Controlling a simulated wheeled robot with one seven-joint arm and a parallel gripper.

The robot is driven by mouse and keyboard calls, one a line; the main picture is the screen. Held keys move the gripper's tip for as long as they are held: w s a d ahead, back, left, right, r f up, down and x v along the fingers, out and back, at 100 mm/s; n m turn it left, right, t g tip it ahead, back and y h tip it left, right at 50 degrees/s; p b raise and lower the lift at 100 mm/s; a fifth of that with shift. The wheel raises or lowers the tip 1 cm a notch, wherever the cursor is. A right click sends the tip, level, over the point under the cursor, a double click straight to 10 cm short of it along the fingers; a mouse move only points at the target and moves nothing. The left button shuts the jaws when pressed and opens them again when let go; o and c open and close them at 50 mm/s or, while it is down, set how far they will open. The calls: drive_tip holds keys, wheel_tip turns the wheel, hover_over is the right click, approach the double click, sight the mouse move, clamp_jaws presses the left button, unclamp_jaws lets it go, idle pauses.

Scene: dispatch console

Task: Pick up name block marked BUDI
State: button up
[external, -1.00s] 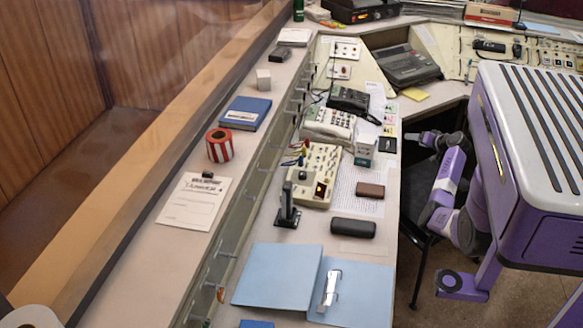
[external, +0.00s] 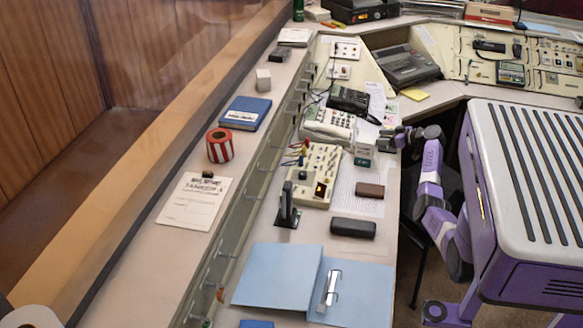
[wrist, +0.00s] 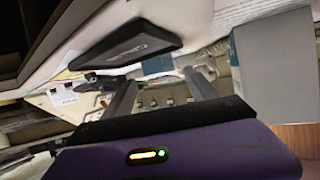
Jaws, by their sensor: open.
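I cannot read the name BUDI on anything, so I cannot tell which thing is that block. In the external view my gripper (external: 384,140) is at the console's right edge, just right of a small white-and-teal box (external: 364,153). In the wrist view its two fingers (wrist: 163,82) are apart with nothing held between them. Beyond them is a black, flat-faced piece (wrist: 125,43) with small pale lettering I cannot make out. A blue-grey block (wrist: 275,60) stands right of the fingers. My gripper hides part of the console edge.
A brown block (external: 370,190) and a black case (external: 353,228) lie nearer the camera. A switch panel (external: 322,160) is further left. Blue folders (external: 277,276) cover the near console.

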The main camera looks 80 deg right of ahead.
drive_tip(key=shift+f+b+x, duration=0.25)
drive_tip(key=shift+b+x, duration=0.55)
drive_tip(key=shift+x, duration=1.5)
drive_tip(key=shift+a, duration=0.1)
clamp_jaws()
